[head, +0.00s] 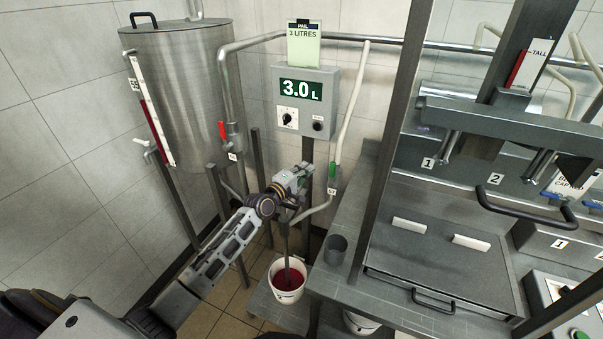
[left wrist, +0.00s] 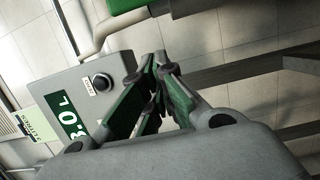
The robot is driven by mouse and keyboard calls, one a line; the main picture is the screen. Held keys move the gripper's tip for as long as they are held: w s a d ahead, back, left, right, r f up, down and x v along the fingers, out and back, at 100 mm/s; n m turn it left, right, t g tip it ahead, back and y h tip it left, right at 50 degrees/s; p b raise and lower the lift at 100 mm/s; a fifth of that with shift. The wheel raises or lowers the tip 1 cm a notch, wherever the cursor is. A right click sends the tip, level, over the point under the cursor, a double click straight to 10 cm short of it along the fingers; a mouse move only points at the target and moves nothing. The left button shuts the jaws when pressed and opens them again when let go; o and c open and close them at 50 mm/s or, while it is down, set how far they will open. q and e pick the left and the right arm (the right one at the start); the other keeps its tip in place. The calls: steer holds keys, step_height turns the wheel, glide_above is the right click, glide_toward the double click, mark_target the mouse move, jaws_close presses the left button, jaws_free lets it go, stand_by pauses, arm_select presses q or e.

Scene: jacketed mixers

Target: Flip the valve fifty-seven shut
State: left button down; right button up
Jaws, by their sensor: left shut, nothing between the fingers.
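The valve with a green lever (head: 332,172) sits on the pale pipe right of the grey meter box, above a small tag that seems to read 57 (head: 331,191). The lever looks upright, in line with the pipe. My left gripper (head: 306,170) is shut and empty, just left of the lever and apart from it in the head view. In the left wrist view its fingertips (left wrist: 157,58) are together, and a large green piece (left wrist: 128,8), probably the lever, shows at the top edge. My right gripper is not in view.
The meter box (head: 304,105) reads 3.0 L. A bucket with red liquid (head: 289,277) stands below my left arm. A grey upright post (head: 390,150) and bench stand to the right.

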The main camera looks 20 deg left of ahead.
mark_target(333, 170)
arm_select(q)
steer(key=d, duration=0.2)
steer(key=w+d+p, duration=0.1)
steer(key=d, duration=0.1)
steer(key=shift+d, duration=0.15)
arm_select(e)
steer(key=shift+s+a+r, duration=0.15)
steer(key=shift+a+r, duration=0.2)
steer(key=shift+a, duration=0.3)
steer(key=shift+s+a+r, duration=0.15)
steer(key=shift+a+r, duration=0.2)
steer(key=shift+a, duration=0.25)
arm_select(q)
steer(key=shift+d+r+m+p, duration=0.2)
steer(key=shift+m+p, duration=0.1)
steer(key=shift+p, duration=0.1)
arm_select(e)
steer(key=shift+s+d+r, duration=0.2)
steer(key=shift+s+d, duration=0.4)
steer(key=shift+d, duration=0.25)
